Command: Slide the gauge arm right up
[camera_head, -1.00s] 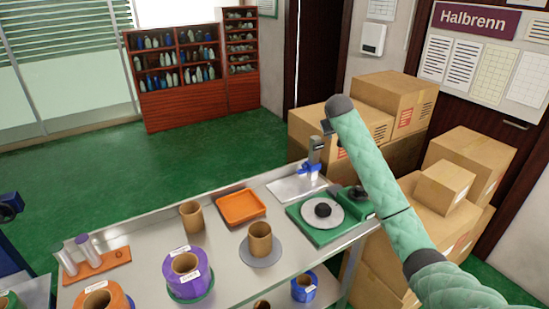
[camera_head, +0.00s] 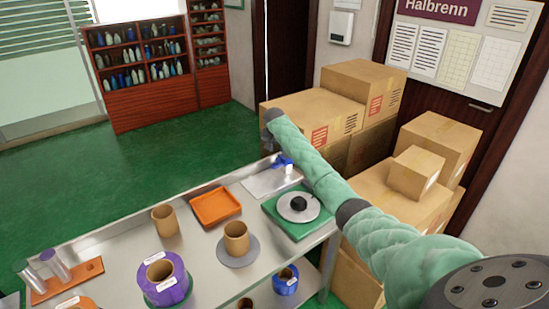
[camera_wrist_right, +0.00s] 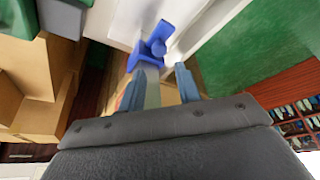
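The gauge arm (camera_head: 283,161) is a blue piece on the gauge, which stands on a pale plate (camera_head: 262,184) at the table's far right corner. In the right wrist view the blue gauge arm (camera_wrist_right: 150,47) shows just beyond my fingertips. My right gripper (camera_wrist_right: 165,78) has its fingers apart. A grey upright strip shows close to the left finger; I cannot tell whether it touches. In the head view my right gripper (camera_head: 267,142) is at the gauge's top, and my padded forearm hides part of it. My left gripper is not in view.
A green base with a grey disc (camera_head: 298,206) sits right of the gauge, below my right arm. An orange tray (camera_head: 215,205), a brown cup (camera_head: 236,237) and a purple roll (camera_head: 163,278) stand on the table. Cardboard boxes (camera_head: 340,95) are stacked behind.

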